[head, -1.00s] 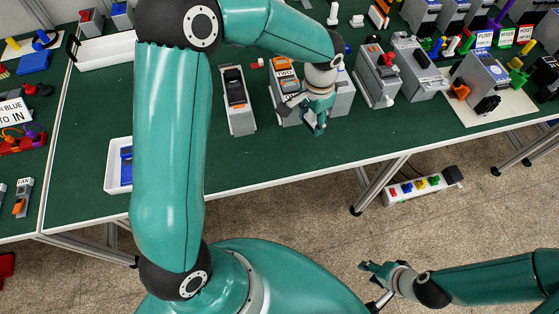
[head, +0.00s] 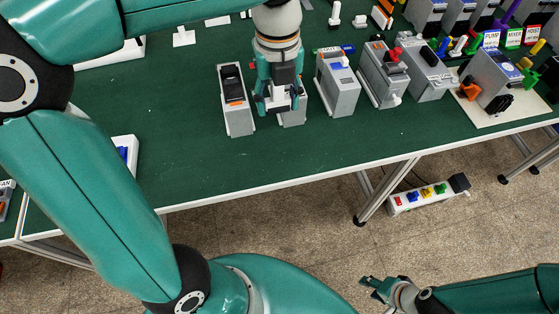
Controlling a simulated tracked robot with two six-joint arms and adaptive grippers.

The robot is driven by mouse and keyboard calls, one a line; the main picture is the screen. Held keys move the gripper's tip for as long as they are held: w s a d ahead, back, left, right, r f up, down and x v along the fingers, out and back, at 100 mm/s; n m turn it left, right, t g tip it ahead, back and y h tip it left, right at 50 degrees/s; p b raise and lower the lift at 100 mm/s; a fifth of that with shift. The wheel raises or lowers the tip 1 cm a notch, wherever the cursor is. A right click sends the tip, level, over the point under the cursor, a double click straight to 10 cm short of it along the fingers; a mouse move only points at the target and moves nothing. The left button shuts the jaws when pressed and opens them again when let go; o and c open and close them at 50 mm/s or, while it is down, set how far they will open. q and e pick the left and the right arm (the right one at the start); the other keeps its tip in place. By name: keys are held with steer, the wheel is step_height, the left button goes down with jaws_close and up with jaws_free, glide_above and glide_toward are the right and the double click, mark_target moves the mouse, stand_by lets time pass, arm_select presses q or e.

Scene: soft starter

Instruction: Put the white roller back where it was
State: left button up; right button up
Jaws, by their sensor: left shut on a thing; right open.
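My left gripper (head: 278,108) points down over a grey module (head: 293,118) in the front row, covering most of it. Its fingers are closed on a pale thing (head: 278,95) that shows as a small whitish patch between them. The fingers hide too much to tell its shape or whether it is the white roller. A white cylinder (head: 391,100) shows at the near end of a grey box (head: 383,75) right of the gripper. My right gripper (head: 373,288) is open and empty, low in front of the table.
A grey module with a black top (head: 236,100) stands close left of the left gripper, and another grey module (head: 338,85) stands to its right. More devices fill the right side. The green table (head: 190,165) is bare at its front. A power strip (head: 425,195) lies on the floor.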

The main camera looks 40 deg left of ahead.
mark_target(278, 162)
arm_select(q)
step_height(278, 162, down, 19)
steer(key=shift+f+b, duration=0.2)
steer(key=shift+b, duration=0.4)
steer(key=shift+f, duration=0.15)
steer(key=o, duration=1)
step_height(278, 162, up, 12)
steer(key=shift+r+p, duration=0.2)
steer(key=shift+p, duration=0.25)
